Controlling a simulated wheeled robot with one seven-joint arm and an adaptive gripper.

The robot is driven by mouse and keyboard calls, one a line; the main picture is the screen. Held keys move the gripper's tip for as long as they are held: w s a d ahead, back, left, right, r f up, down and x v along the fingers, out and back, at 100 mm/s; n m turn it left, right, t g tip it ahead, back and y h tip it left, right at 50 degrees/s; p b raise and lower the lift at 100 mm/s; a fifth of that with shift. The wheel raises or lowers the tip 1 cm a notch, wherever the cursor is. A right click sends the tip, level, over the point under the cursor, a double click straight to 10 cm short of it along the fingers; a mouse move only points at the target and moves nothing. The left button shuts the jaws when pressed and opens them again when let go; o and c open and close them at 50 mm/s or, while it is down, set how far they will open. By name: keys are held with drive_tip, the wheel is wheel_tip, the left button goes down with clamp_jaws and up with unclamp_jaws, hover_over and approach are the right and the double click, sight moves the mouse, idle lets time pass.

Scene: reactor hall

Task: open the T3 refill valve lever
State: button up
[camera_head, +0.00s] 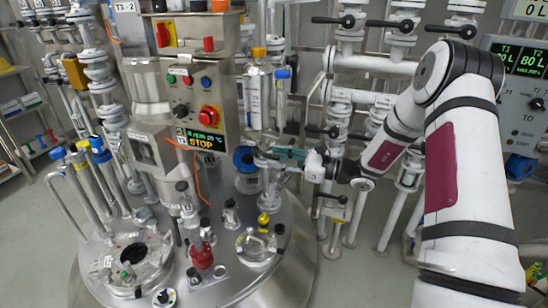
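My arm reaches in from the right, and my gripper (268,157) is at its end, above the right part of the steel reactor lid (235,285). The gripper is small here, and I cannot tell whether its fingers are open or shut. Several valves with black lever handles sit on the white pipes behind, among them an upper left lever (333,20), an upper middle lever (390,25) and an upper right lever (450,31). Lower levers show left of my arm. The pipe labels are too small to read, so I cannot tell which lever is the T3 refill valve.
A control box (195,85) with buttons and a STOP display stands left of the gripper. A blue-capped fitting (245,159) and a clear cylinder (256,95) are close to the gripper. A wall panel (520,75) showing T1 and T2 is at right. Pipes crowd the back.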

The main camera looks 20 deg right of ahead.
drive_tip(key=shift+x, duration=0.85)
drive_tip(key=shift+c, duration=0.2)
clamp_jaws()
